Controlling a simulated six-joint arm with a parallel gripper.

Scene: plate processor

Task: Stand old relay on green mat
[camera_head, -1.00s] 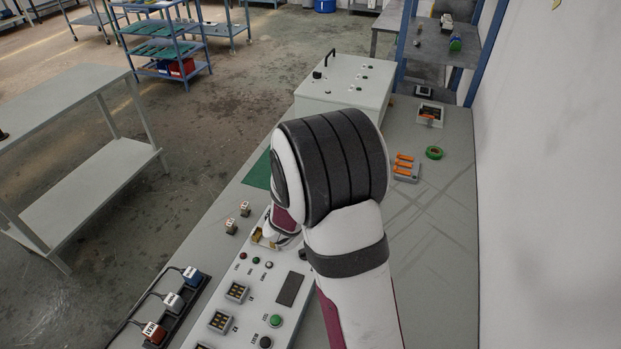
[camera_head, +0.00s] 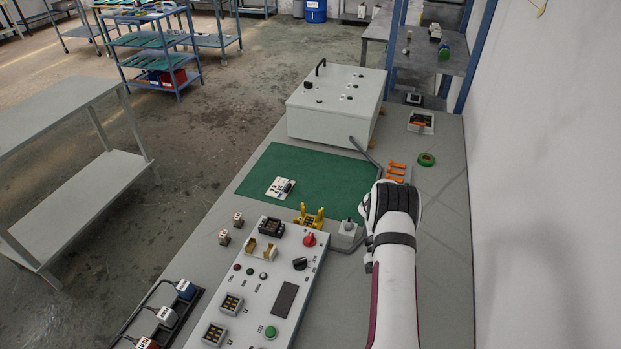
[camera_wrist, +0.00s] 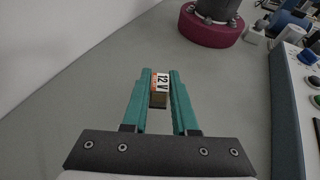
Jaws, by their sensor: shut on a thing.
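In the wrist view, my gripper (camera_wrist: 160,82) is shut on a small block, the relay (camera_wrist: 160,90), with an orange-and-white label reading 12 V and a brown lower part. Grey tabletop shows around it. In the head view, my arm hides the gripper and relay. The green mat (camera_head: 330,178) lies flat on the bench between the white box and the control panel. My arm is to the right of the mat.
The control panel (camera_head: 258,300) stands in front of the mat, with a yellow holder (camera_head: 308,217) at its far end. Two small blocks (camera_head: 238,219) stand left of it. A white box (camera_head: 335,105) is behind the mat. Orange-handled items (camera_head: 397,172) and green tape (camera_head: 426,159) are right.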

